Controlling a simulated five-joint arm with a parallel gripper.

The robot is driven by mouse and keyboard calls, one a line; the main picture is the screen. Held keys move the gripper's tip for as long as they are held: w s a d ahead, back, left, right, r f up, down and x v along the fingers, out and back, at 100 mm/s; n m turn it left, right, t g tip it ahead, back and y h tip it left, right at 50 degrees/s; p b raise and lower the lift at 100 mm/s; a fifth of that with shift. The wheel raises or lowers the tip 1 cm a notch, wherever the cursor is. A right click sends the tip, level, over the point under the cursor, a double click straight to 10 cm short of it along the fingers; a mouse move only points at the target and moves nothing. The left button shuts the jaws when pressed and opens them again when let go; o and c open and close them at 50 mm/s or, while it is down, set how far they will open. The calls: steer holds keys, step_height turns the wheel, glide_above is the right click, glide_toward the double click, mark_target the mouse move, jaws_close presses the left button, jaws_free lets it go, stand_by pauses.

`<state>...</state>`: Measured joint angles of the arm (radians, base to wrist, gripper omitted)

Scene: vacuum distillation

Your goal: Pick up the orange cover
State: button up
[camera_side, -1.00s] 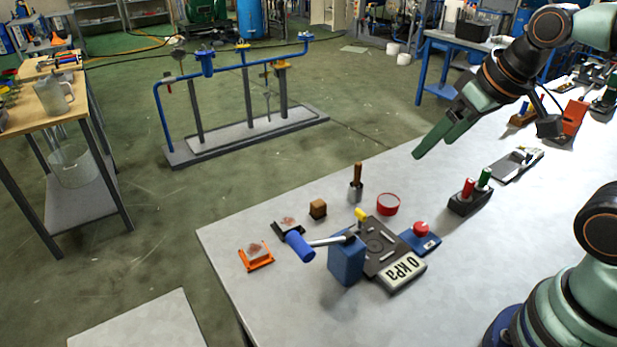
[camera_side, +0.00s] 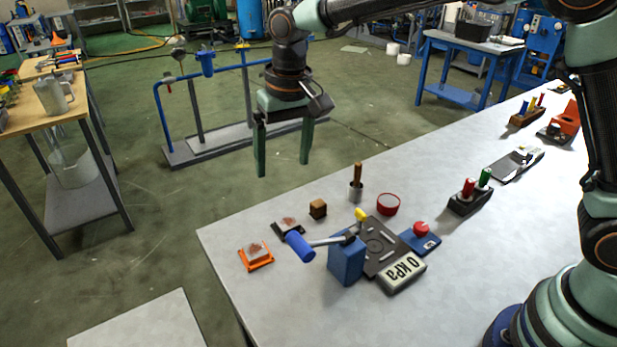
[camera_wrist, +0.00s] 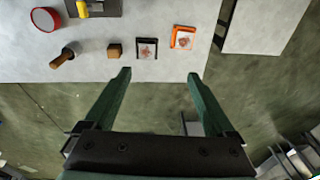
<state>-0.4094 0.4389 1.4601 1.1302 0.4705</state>
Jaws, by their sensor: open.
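The orange cover (camera_side: 256,257) is a small flat square frame with a reddish-brown patch in its middle. It lies on the grey table near its left edge in the side view. In the wrist view the orange cover (camera_wrist: 183,38) is at the top, right of centre. My gripper (camera_side: 283,170) points down with its two green fingers wide apart and nothing between them. It hangs high, beyond the table's far edge in the side view. In the wrist view my gripper (camera_wrist: 160,75) has both fingertips short of the cover, with the cover beyond them.
A similar black cover (camera_wrist: 147,48) lies beside the orange one. A brown cube (camera_side: 318,209), a wooden-handled tool (camera_side: 356,185) and a red round dish (camera_side: 388,204) stand nearby. A blue block with a blue-handled valve (camera_side: 346,262) stands right of the orange cover.

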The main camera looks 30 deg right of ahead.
steer(key=g, duration=0.1)
glide_above(256, 251)
step_height(256, 251, down, 7)
step_height(256, 251, down, 12)
steer(key=shift+f, duration=0.15)
steer(key=c, duration=1.3)
steer(key=shift+w, duration=0.1)
jaws_close()
